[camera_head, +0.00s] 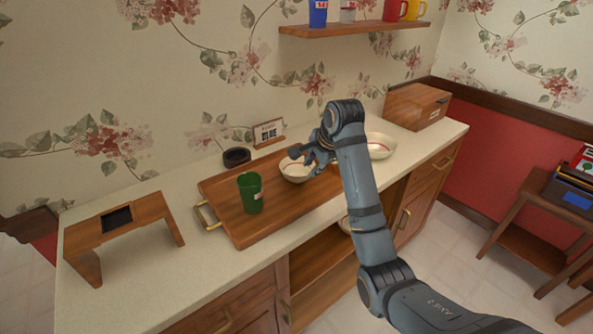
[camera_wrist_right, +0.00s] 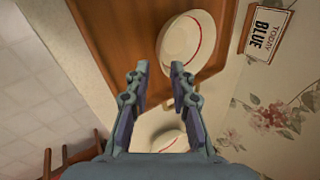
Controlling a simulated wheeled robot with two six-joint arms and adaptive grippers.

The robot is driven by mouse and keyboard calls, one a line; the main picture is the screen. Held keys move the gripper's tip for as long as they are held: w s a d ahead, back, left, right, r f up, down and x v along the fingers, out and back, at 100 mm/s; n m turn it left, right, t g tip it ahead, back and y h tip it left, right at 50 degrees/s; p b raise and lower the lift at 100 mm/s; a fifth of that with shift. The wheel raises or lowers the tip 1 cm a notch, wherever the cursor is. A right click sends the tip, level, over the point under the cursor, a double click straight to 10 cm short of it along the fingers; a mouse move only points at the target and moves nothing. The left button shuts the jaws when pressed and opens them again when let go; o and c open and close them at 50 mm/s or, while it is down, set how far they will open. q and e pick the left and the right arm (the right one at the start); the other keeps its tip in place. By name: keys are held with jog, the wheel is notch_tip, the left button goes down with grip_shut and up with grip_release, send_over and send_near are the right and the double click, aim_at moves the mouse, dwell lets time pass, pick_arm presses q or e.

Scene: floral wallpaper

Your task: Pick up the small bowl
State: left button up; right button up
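A white bowl with a red line (camera_head: 295,174) sits on the wooden tray (camera_head: 225,184), towards its right end. It also shows in the wrist view (camera_wrist_right: 184,50), ahead of the fingertips. A second white bowl (camera_head: 382,148) stands on the counter to the right of the tray, partly behind my arm. The tray bowl looks like the smaller one, though the arm hides part of the other. My right gripper (camera_head: 302,155) is over the tray bowl's back rim. In the wrist view it is open (camera_wrist_right: 159,70), with nothing between its fingers. My left gripper is out of view.
A green cup (camera_head: 250,192) stands on the tray left of the bowl. A sign (camera_head: 269,132) and a dark round object (camera_head: 236,157) are behind the tray. A wooden box (camera_head: 416,105) stands far right, a small wooden stand (camera_head: 150,208) left.

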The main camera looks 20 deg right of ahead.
aim_at(304, 177)
jog(key=x, duration=0.2)
jog(key=shift+w+a+f, duration=0.1)
jog(key=shift+w+f, duration=0.15)
jog(key=shift+f, duration=0.05)
jog(key=shift+w+f, duration=0.15)
jog(key=shift+w+a+f, duration=0.1)
jog(key=shift+w+f, duration=0.05)
jog(key=shift+f, duration=0.4)
jog(key=x, duration=0.3)
jog(key=shift+w+a+f, duration=0.1)
jog(key=shift+w+f, duration=0.1)
jog(key=shift+f, duration=0.1)
jog(key=shift+w+f, duration=0.1)
jog(key=shift+f, duration=0.05)
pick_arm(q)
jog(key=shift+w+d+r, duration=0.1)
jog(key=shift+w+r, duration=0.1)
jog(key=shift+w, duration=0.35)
pick_arm(e)
jog(key=shift+c, duration=0.3)
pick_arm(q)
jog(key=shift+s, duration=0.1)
pick_arm(e)
grip_shut()
